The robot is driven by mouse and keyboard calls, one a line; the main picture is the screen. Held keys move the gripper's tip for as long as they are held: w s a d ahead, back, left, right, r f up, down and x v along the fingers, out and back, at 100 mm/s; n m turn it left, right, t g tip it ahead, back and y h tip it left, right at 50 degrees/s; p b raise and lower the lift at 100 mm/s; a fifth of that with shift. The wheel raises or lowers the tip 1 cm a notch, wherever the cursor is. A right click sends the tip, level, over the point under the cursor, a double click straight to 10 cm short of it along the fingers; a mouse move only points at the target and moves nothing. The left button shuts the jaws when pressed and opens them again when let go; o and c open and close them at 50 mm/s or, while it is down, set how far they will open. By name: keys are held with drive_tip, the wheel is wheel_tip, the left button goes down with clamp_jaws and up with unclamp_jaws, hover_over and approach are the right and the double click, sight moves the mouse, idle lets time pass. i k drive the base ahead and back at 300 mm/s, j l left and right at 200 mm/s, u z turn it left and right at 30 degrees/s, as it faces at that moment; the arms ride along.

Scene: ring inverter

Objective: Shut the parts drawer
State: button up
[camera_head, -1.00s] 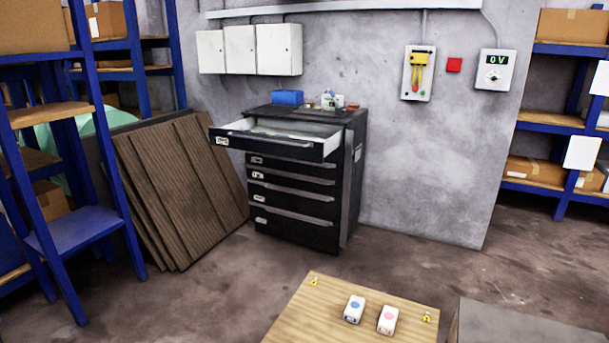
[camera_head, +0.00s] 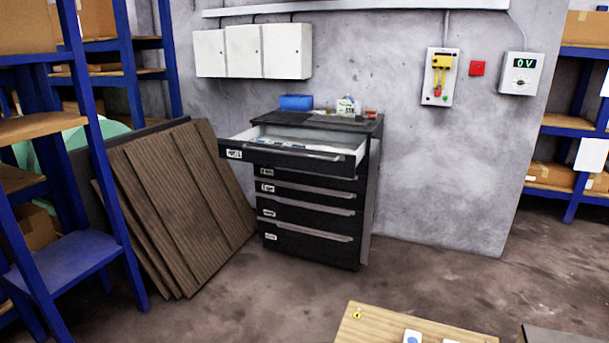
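The parts drawer (camera_head: 292,153) is the top drawer of a black tool cabinet (camera_head: 369,205) against the grey wall. It is pulled well out, and its light interior shows with a few small items inside. Its black front has a long handle bar and a white label at the left end. The several drawers below it are shut. My gripper is not in view.
Brown ribbed boards (camera_head: 180,205) lean just left of the cabinet, beside a blue shelf rack (camera_head: 70,255). A wooden-topped table (camera_head: 385,325) stands at the bottom right. Open concrete floor (camera_head: 300,290) lies in front of the cabinet.

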sight(337, 154)
drive_tip(key=i+j, duration=0.2)
drive_tip(key=j, duration=0.15)
drive_tip(key=i+j+z, duration=0.1)
drive_tip(key=j, duration=0.3)
drive_tip(key=i+j, duration=0.25)
drive_tip(key=j, duration=0.15)
drive_tip(key=i+j, duration=0.7)
drive_tip(key=i, duration=0.25)
